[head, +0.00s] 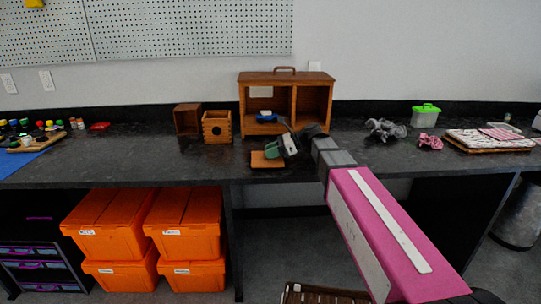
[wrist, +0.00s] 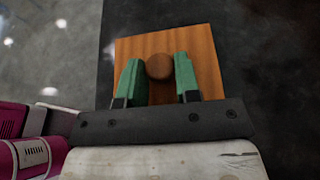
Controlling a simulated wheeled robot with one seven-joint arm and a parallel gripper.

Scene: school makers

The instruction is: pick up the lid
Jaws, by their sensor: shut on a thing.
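The lid is a flat, square orange-brown wooden piece (wrist: 207,64) with a round wooden knob (wrist: 159,67) on top. In the wrist view, the green fingers of my gripper (wrist: 158,80) stand on either side of the knob and are shut on it. In the head view, the lid (head: 262,160) is at the front part of the dark counter, just left of my gripper (head: 281,149), which hides part of it. I cannot tell whether the lid touches the counter or is slightly above it.
An open wooden box (head: 217,127) with a round hole stands behind and left, beside a darker box (head: 187,119). A wooden cabinet (head: 286,78) stands behind. Grey cloth (head: 385,129) and a green-lidded tub (head: 425,115) are right. The counter's front edge is close.

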